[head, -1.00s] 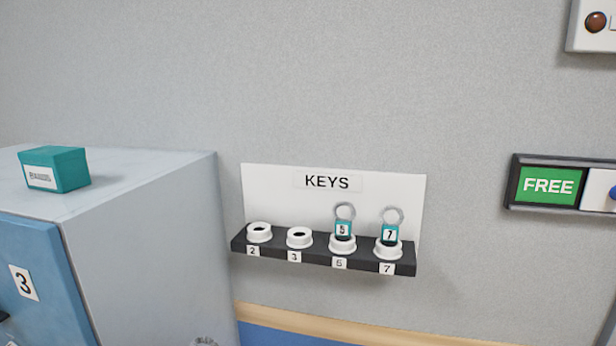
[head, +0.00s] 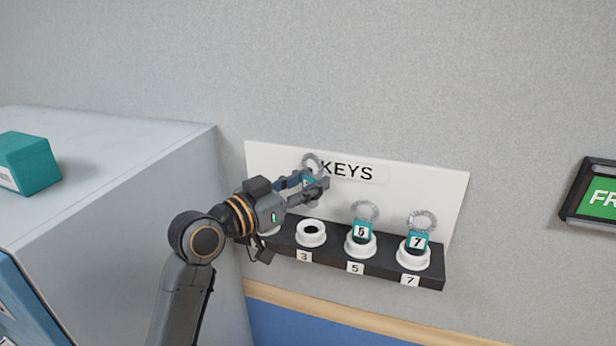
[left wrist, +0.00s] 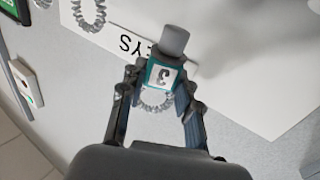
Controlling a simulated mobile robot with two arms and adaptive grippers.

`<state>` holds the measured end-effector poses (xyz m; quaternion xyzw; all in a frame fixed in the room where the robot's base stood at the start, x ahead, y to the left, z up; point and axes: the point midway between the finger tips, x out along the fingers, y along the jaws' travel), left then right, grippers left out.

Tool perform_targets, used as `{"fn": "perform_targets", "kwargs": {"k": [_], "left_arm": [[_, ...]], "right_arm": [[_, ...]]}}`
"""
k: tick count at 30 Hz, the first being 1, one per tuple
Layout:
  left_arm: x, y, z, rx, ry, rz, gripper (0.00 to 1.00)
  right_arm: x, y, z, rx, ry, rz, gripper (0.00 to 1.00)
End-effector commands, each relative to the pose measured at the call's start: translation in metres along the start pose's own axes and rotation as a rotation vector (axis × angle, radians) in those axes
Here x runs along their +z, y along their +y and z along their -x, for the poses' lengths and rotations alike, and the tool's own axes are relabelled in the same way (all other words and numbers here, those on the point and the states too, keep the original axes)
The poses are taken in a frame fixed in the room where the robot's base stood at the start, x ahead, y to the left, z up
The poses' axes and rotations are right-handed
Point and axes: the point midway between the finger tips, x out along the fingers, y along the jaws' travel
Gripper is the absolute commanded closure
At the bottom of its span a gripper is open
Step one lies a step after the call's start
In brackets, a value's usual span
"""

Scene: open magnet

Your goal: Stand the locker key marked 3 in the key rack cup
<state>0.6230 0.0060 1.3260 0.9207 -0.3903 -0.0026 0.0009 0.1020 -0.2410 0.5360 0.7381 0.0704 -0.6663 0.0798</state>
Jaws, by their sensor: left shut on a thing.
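My left gripper (head: 314,186) is shut on the locker key marked 3 and holds it above the rack, in front of the KEYS board. In the head view the fingers hide most of the key. The key rack cup labelled 3 (head: 311,241) is a white ring-shaped cup, empty, below the gripper and apart from the key. My right gripper is not in view.
Keys 5 (head: 362,230) and 7 (head: 417,240) stand in their cups to the right. My arm mostly hides the cup at the rack's left end. A grey locker (head: 120,175) with a teal box (head: 30,163) on top stands at left. A green sign (head: 600,197) hangs at right.

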Motion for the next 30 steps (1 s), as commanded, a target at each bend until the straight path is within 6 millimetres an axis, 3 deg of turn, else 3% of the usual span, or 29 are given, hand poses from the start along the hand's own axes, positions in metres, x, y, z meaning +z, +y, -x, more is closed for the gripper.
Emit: {"fn": "perform_targets", "kwargs": {"k": [4,12,21,30], "left_arm": [[0.006,0.000,0.000,-0.001,0.001,0.001,0.92],[0.019,0.000,0.000,-0.002,0.002,0.002,0.92],[0.034,0.000,0.000,-0.001,0.002,0.001,0.92],[0.049,0.000,0.001,-0.002,0.001,0.001,0.92]], "right_arm": [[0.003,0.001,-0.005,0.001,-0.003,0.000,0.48],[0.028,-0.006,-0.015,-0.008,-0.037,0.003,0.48],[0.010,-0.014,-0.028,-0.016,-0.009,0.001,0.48],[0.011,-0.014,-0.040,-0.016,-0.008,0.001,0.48]]}}
